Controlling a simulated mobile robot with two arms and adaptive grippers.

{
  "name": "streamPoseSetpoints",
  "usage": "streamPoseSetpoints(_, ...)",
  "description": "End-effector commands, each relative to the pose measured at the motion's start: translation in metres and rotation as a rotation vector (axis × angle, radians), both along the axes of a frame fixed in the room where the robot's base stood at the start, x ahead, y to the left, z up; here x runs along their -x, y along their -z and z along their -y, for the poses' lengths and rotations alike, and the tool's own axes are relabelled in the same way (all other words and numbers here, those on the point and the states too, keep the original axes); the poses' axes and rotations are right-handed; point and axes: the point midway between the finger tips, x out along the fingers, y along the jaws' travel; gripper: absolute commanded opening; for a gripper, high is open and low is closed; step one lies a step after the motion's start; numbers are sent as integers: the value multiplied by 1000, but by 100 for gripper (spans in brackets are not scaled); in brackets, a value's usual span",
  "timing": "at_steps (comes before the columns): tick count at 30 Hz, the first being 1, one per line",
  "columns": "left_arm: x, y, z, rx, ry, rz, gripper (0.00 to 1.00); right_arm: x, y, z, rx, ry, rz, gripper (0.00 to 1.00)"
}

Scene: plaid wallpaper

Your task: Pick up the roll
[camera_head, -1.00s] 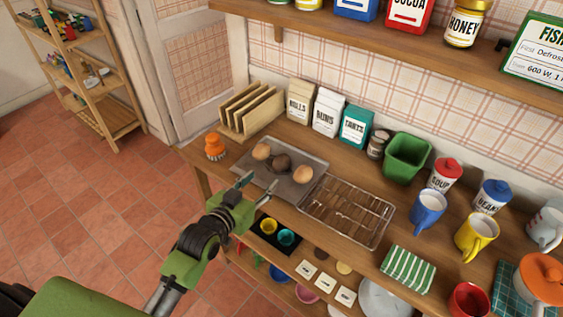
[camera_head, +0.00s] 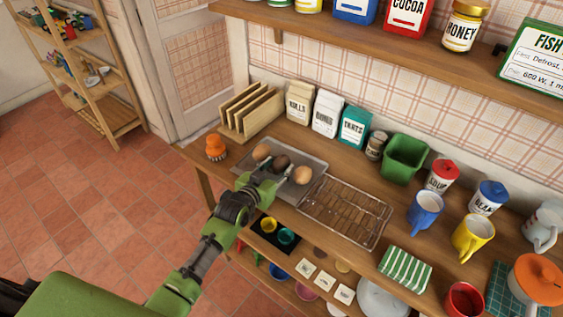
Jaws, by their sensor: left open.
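Three rolls lie on a grey baking tray (camera_head: 314,159) on the wooden counter. One is a brown roll (camera_head: 262,152) at the left, one a dark roll (camera_head: 281,161) in the middle, and one a lighter brown roll (camera_head: 303,175) at the right. My left gripper (camera_head: 275,171) is open over the tray's front part, its fingers pointing at the dark roll. I cannot tell whether the fingertips touch it. The gripper hides the tray's near edge. My right gripper is not in view.
A wire rack (camera_head: 345,211) sits right of the tray. An orange object (camera_head: 215,148) stands left of it, with a wooden rack (camera_head: 250,112) and packets behind. A green bin (camera_head: 404,157) and mugs stand further right. A shelf (camera_head: 400,40) overhangs the back.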

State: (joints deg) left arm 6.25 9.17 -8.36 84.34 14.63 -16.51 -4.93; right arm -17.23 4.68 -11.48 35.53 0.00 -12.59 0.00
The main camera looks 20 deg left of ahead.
Motion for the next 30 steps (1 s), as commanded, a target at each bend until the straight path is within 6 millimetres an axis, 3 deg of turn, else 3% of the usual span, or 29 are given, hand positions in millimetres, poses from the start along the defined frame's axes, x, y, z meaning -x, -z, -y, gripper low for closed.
streamPoseSetpoints(10, -6, 2, 1, 0, 0, 0, 43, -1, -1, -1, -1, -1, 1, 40)
streamPoseSetpoints(14, -6, 2, 1, 0, 0, 0, 13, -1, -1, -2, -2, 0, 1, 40)
streamPoseSetpoints(25, -5, 1, 1, 0, 0, 0, 13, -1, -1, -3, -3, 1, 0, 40)
streamPoseSetpoints(30, -6, -11, 1, 1, 1, 3, 13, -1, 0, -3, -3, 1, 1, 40)
